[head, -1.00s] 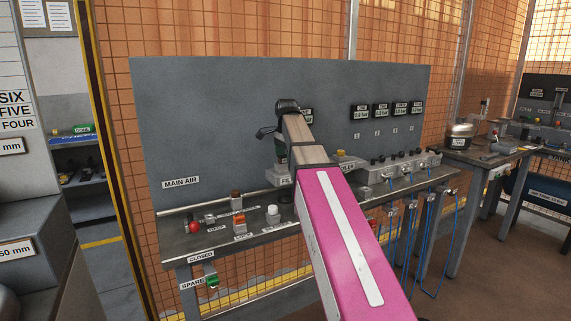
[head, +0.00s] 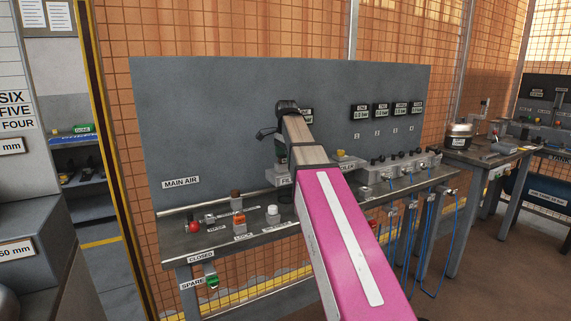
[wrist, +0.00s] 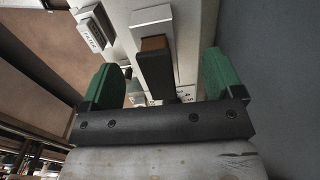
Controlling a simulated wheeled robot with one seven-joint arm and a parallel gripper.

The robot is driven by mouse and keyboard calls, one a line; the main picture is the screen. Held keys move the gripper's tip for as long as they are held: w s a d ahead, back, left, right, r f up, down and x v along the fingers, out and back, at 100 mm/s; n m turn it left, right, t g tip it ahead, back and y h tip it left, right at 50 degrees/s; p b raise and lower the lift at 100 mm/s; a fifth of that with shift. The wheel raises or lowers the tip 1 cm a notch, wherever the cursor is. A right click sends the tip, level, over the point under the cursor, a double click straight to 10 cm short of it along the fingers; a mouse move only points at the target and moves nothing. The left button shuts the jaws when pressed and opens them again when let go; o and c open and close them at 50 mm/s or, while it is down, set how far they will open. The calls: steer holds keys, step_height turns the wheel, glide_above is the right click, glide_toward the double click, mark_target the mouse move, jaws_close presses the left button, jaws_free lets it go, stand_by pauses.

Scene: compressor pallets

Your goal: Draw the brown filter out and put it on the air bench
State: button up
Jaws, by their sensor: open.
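My gripper (wrist: 162,80) is open, its two green fingers apart. In the wrist view a dark block with a brown band, which looks like the brown filter (wrist: 156,66), stands between the fingers with a gap on both sides. Its far end meets a pale grey housing (wrist: 151,17). In the head view my arm hides the filter and most of my gripper; a "FILT..." label (head: 287,181) shows in part beside the arm. The air bench (head: 262,236) is a grey table with a tall grey back panel.
On the bench's left front are a red knob (head: 194,227), an orange lock piece (head: 239,224), a white-topped piece (head: 273,214) and a small brown-topped piece (head: 236,199). A valve manifold (head: 405,167) with blue hoses stands at right. The left front edge has bare room.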

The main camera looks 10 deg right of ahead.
jaws_close()
steer(key=shift+r, duration=0.2)
steer(key=shift+s+r, duration=0.1)
steer(key=shift+r, duration=2.75)
steer(key=shift+r, duration=0.25)
